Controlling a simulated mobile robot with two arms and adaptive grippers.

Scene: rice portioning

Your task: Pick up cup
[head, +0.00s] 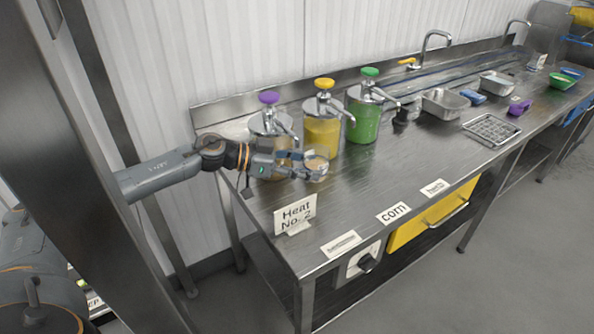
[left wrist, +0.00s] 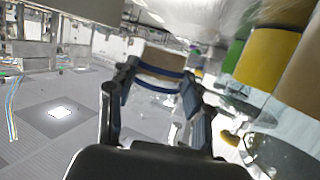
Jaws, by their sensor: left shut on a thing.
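A small clear cup (head: 317,168) with something tan in it is between the fingers of my left gripper (head: 300,166), in front of the purple-topped and yellow dispensers. The gripper is shut on the cup. In the left wrist view, the cup (left wrist: 162,62) shows between the two dark fingers of the left gripper (left wrist: 158,84), with a brownish band. I cannot tell whether its base touches the steel table. My right gripper is in neither view.
The steel table (head: 370,190) carries a purple-topped dispenser (head: 268,125), a yellow dispenser (head: 322,132) and a green dispenser (head: 363,122) behind the cup. A "Heat No. 2" sign (head: 295,214) stands at the front left. Metal trays (head: 445,104) lie to the right. The middle front is mostly clear.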

